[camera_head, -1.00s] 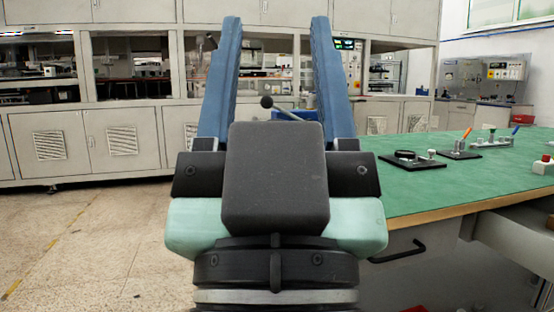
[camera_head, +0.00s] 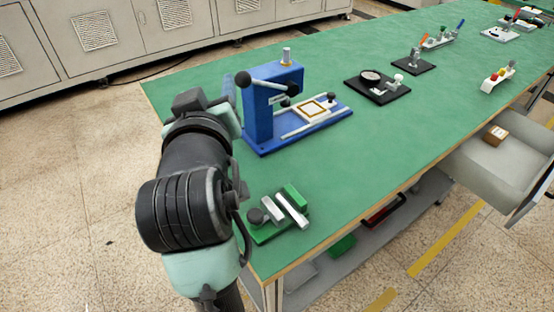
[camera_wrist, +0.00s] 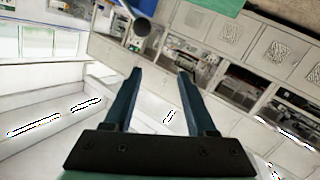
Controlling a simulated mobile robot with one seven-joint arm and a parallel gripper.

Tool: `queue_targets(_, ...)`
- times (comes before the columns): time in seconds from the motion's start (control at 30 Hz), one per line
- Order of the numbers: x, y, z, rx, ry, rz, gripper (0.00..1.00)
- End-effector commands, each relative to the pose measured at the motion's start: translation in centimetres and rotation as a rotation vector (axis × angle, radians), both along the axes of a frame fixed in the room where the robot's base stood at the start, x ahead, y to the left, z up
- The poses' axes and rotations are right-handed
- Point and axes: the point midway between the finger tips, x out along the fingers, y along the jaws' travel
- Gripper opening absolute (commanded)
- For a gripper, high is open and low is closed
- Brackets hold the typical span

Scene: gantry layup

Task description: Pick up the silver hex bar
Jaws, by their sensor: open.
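A green vise-like fixture (camera_head: 262,236) sits at the near left corner of the green table. Two silver pieces lie across it; the right one, a slanted bar (camera_head: 292,211), looks like the silver hex bar, though its cross-section is too small to tell. In the wrist view my gripper (camera_wrist: 158,73) has its two blue fingers wide apart with nothing between them. In the head view my arm stands left of the table, and the fingers are mostly hidden behind it. The bar is not recognisable in the wrist view.
A blue press (camera_head: 262,108) with a ball-ended lever stands behind the fixture, close to my arm. A black base with a dial (camera_head: 378,86) and other fixtures stand farther back. A grey chair (camera_head: 500,160) is at the right. The table's middle is clear.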

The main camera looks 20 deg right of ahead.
Motion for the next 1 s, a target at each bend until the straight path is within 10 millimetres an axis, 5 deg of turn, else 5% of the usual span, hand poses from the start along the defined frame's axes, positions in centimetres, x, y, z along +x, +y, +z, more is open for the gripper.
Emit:
queue_targets(0.27, -0.8, -1.7, -4.2, -0.122, 0.455, -0.079, 0.57)
queue_targets(0.5, -5.3, -3.3, -7.7, -0.228, 0.841, -0.137, 0.57)
queue_targets(0.8, -11.7, -4.7, -9.4, -0.326, 1.196, -0.186, 0.57)
queue_targets(1.0, -13.0, -5.3, -10.5, -0.344, 1.26, -0.197, 0.57)
